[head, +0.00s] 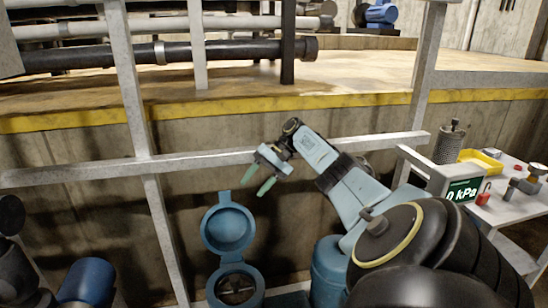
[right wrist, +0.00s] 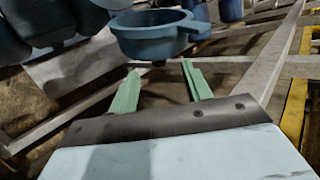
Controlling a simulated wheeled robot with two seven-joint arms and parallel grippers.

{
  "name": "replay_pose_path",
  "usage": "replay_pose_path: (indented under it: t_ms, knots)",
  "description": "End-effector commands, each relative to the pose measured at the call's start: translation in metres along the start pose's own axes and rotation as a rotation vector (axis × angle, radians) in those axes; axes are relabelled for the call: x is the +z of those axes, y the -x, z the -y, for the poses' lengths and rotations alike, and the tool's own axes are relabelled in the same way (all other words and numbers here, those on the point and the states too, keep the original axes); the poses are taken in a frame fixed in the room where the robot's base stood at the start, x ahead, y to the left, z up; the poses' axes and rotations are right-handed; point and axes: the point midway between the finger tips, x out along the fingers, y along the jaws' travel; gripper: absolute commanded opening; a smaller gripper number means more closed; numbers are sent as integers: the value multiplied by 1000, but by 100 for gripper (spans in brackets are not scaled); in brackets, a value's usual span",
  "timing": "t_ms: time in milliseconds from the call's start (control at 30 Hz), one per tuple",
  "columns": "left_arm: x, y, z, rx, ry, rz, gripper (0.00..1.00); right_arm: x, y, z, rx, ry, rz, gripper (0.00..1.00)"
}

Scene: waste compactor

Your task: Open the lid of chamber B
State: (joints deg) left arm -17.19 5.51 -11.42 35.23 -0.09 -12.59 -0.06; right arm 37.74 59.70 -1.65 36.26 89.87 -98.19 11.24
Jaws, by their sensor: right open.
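A blue round lid (head: 228,231) stands raised on its hinge above an open blue chamber (head: 237,287), with its hollow inner side and a small top tab showing. Something dark shows inside the chamber mouth. No letter is readable, so I cannot tell which chamber this is. My right gripper (head: 257,181) is open and empty, above and slightly right of the lid, apart from it in the head view. In the right wrist view the lid (right wrist: 152,37) is just beyond the open green fingers (right wrist: 160,70); contact cannot be told. My left gripper is not in view.
A second blue cylinder (head: 327,272) stands right of the chamber, partly behind my arm. A grey railing (head: 215,160) runs behind my gripper. At right, a grey table (head: 510,200) holds a 0 kPa display (head: 462,190) and a yellow tray (head: 480,162).

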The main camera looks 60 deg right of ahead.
Motion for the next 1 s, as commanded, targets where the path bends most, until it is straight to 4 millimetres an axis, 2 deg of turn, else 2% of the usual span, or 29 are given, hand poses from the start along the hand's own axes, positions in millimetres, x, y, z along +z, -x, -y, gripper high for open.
replay_pose_path:
  t_ms: [33, 633, 800, 933, 1000]
  knots:
    - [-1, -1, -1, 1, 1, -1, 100, -13, 35, 10, -26, 6, -89, 49]
    - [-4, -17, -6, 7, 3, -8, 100, -13, 76, 13, -31, 20, -86, 49]
    - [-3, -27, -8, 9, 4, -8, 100, -16, 83, 13, -33, 21, -95, 49]
    - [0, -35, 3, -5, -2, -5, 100, -16, 87, 10, -27, 17, -91, 49]
    - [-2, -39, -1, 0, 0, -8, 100, -16, 88, 10, -23, 16, -88, 49]
